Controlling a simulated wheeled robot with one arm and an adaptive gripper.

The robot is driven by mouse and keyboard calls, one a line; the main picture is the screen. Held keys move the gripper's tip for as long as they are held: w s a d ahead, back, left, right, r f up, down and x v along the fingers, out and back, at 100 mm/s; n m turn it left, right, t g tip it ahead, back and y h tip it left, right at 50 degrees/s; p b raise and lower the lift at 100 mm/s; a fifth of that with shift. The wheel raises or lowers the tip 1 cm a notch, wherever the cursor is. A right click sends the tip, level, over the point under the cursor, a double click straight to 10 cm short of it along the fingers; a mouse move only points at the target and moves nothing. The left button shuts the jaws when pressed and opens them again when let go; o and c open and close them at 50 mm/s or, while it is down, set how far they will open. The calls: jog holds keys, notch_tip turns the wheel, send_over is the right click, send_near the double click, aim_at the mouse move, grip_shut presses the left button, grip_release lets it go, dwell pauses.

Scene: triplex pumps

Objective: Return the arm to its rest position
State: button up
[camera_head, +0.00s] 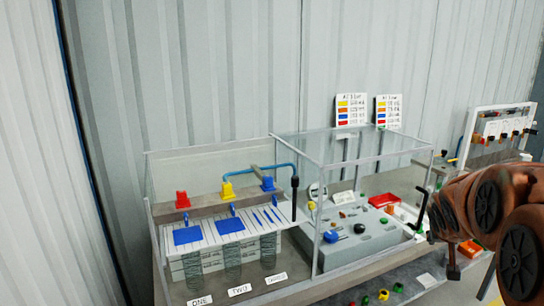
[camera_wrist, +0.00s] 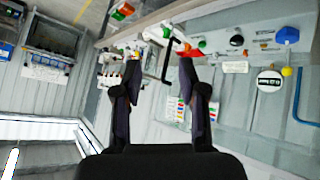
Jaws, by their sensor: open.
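My gripper (camera_wrist: 160,76) shows in the wrist view with its two black fingers spread apart and nothing held between them. The bench and its control panel lie beyond the fingertips in that view, which looks turned over. In the head view my copper-coloured arm (camera_head: 480,208) is folded at the right edge, in front of the bench's right part. I cannot make out the gripper's fingers there. A black bent handle (camera_head: 421,208) shows just left of the arm; it also shows beyond the fingers in the wrist view (camera_wrist: 169,60). I cannot judge the gap to it.
A clear-walled case (camera_head: 350,148) stands on the bench, with a grey control panel (camera_head: 372,240) carrying coloured buttons. Three pump units with red, yellow and blue tops (camera_head: 227,191) stand at left. A rack (camera_head: 497,125) stands behind my arm. Corrugated walls close the back.

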jog(key=s+a+f+n+g+y, duration=0.1)
jog(key=s+a+f+g, duration=0.2)
jog(key=s+a, duration=0.5)
jog(key=s+a+f+n+g+y, duration=0.1)
jog(key=s+a+f+g+y, duration=0.1)
jog(key=s+a, duration=0.6)
jog(key=s+a+f+n+g+y, duration=0.1)
jog(key=s+a+f+g, duration=0.3)
jog(key=s, duration=1.5)
jog(key=a+y, duration=0.1)
jog(key=a, duration=0.3)
jog(key=shift+s+a+f, duration=0.15)
jog(key=shift+a, duration=0.05)
